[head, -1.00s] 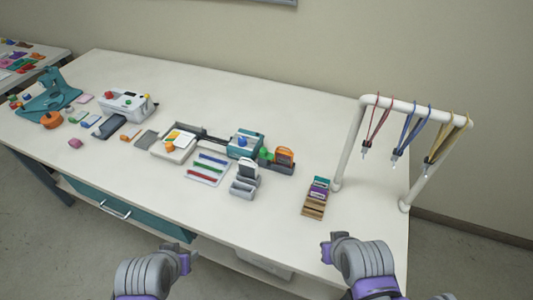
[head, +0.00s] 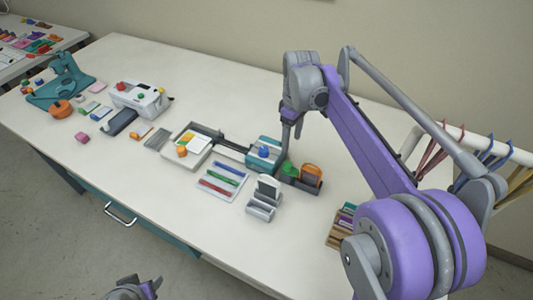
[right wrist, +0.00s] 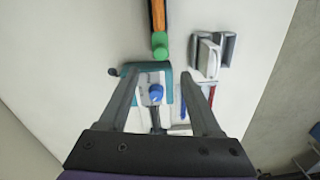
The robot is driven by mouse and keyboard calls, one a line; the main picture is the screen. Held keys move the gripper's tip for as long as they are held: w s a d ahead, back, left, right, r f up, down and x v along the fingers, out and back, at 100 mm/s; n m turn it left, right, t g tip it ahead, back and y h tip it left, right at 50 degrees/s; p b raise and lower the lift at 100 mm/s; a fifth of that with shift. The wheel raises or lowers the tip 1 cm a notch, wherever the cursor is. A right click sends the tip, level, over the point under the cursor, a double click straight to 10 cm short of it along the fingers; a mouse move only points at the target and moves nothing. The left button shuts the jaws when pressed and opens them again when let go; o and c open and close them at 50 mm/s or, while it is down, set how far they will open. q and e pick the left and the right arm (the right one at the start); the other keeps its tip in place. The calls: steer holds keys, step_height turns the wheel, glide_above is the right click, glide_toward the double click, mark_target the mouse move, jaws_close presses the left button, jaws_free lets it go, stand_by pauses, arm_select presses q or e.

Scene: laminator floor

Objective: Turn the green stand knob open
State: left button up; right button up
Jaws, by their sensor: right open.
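The green knob (head: 291,169) sits at the left end of a dark stand (head: 307,186) that holds an orange-framed piece (head: 312,174). The knob also shows in the right wrist view (right wrist: 160,46), just beyond the fingertips. My right gripper (head: 288,146) is above the stand and the teal device beside it, fingers pointing down. In the right wrist view its two fingers (right wrist: 160,75) are spread apart with nothing gripped; the teal device (right wrist: 131,72) with its blue knob (right wrist: 156,92) shows between and behind them. My left gripper (head: 140,289) is at the bottom edge, partly cut off.
A grey holder (head: 264,198) stands close in front of the stand. A pen tray (head: 220,181) and an open tray (head: 190,145) lie to the left. A rack with hanging lanyards (head: 455,133) is at the right, partly behind my arm. The back of the table is clear.

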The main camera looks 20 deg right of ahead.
mark_target(288, 164)
steer(key=f, duration=1)
steer(key=shift+s+a+f+b, duration=0.1)
steer(key=shift+a+f+b, duration=0.1)
steer(key=shift+f+b, duration=0.15)
jaws_close()
